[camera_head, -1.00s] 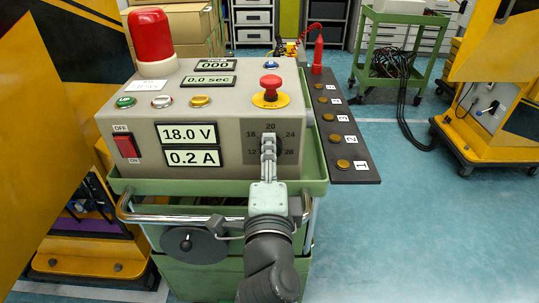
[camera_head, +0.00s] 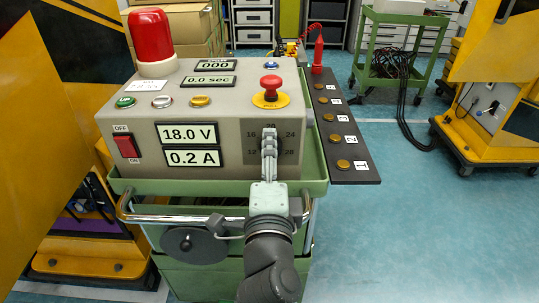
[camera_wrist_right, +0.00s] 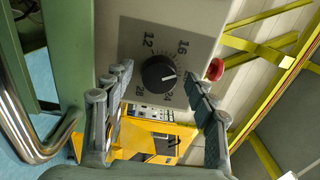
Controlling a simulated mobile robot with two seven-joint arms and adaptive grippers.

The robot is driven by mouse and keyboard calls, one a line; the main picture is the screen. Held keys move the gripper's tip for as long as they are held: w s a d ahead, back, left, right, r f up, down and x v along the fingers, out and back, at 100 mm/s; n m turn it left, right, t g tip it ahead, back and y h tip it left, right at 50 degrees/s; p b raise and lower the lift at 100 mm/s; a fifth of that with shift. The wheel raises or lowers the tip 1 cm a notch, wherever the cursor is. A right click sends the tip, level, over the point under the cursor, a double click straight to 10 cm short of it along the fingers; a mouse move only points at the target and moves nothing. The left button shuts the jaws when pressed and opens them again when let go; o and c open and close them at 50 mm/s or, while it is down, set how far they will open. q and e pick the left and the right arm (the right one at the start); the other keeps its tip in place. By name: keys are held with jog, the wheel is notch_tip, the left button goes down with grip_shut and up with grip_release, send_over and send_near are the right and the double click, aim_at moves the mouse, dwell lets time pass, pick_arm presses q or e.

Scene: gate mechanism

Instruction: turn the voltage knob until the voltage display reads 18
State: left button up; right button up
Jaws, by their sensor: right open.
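The voltage display (camera_head: 188,134) on the front of the grey control box reads 18.0 V. The voltage knob (camera_wrist_right: 159,73) is round and black on a dark scale plate, its white pointer line toward the right in the right wrist view. My right gripper (camera_wrist_right: 160,74) is open, with one finger on each side of the knob and visible gaps to it; whether it touches cannot be seen. In the head view my right gripper (camera_head: 269,142) covers the knob. My left gripper is out of view.
The current display (camera_head: 194,157) reads 0.2 A. A red stop button (camera_head: 270,88) stands on the box top above the knob. The red switch (camera_head: 127,146) is at the left. A green cart (camera_head: 315,190) with a metal rail carries the box; free floor lies right.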

jog(key=s, duration=0.7)
jog(key=shift+s, duration=0.25)
dwell(3.5)
